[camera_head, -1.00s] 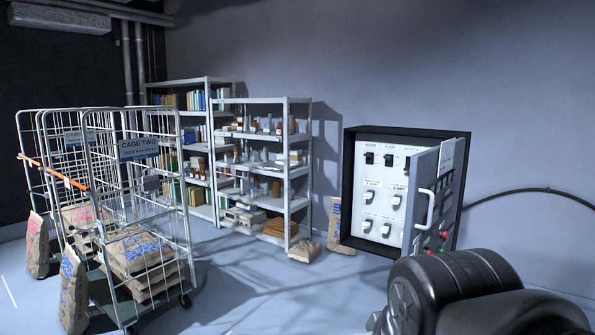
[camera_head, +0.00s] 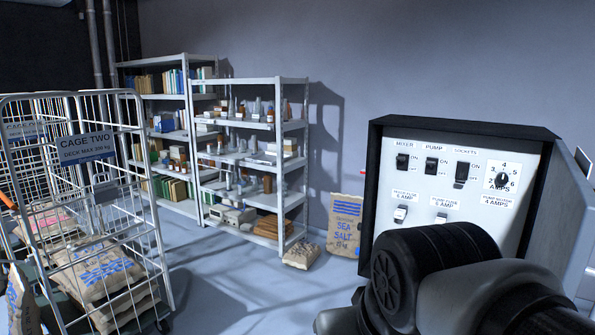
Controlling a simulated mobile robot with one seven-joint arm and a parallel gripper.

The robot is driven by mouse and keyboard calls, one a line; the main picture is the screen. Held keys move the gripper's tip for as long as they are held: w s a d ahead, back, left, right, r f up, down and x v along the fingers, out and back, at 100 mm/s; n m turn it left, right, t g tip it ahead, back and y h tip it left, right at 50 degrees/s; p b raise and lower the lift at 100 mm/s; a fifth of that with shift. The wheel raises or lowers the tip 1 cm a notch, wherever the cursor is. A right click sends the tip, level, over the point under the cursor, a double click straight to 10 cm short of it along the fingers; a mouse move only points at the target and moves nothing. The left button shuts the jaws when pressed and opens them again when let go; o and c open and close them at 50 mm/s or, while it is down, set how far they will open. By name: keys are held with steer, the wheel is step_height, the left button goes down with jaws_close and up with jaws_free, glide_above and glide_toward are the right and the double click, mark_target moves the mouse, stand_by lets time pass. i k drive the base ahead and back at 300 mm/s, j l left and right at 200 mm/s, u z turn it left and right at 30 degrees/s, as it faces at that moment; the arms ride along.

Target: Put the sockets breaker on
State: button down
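The sockets breaker (camera_head: 461,173) is a black switch on the white panel (camera_head: 388,218) inside an open dark wall box (camera_head: 371,165). It is the rightmost of three breakers, with ON marked above OFF beside it. Its lever appears to sit lower than those on the mixer breaker (camera_head: 402,163) and the pump breaker (camera_head: 431,167), but the picture is too small to be sure. My dark arm covers the panel's lower part. My gripper's fingers do not show.
The box's grey door (camera_head: 568,205) stands open at the right. A round amps dial (camera_head: 503,180) is right of the breakers. A salt sack (camera_head: 344,226) stands left of the box.

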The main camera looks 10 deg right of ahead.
mark_target(460, 180)
steer(key=i, duration=1.45)
steer(key=z, duration=1.5)
